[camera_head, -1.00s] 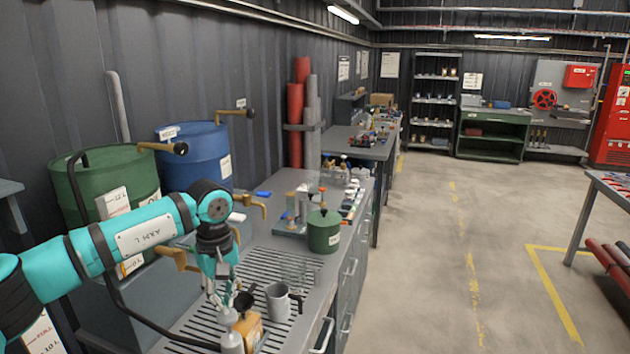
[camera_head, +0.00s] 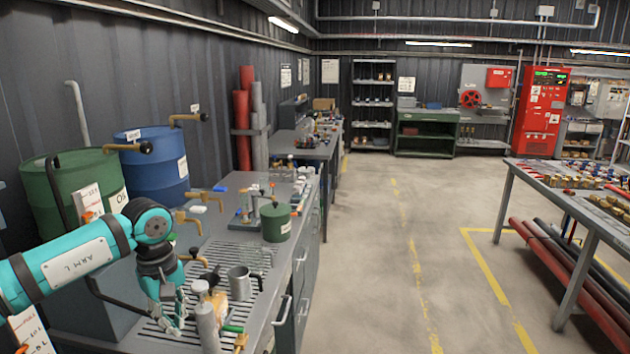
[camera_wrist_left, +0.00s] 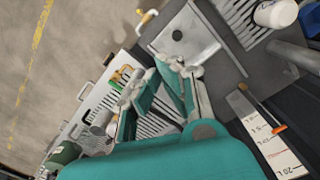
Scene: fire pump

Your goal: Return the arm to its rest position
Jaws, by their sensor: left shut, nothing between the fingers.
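My left arm (camera_head: 75,262), teal with black joints, comes in from the left in the head view. Its gripper (camera_head: 172,328) points down over the slatted drain area at the near end of the grey bench (camera_head: 225,222). The gripper is shut and empty. It also shows in the left wrist view (camera_wrist_left: 150,88), over the bench's slats. A grey cylinder (camera_head: 207,328) and a metal mug (camera_head: 240,283) stand to the right of the gripper in the head view, apart from it. My right gripper is in neither view.
A green drum (camera_head: 85,175) and a blue drum (camera_head: 152,165) with taps stand behind the arm. A green canister (camera_head: 275,222) stands farther along the bench. A table with brass parts (camera_head: 560,190) is at the right. The floor (camera_head: 370,250) between is clear.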

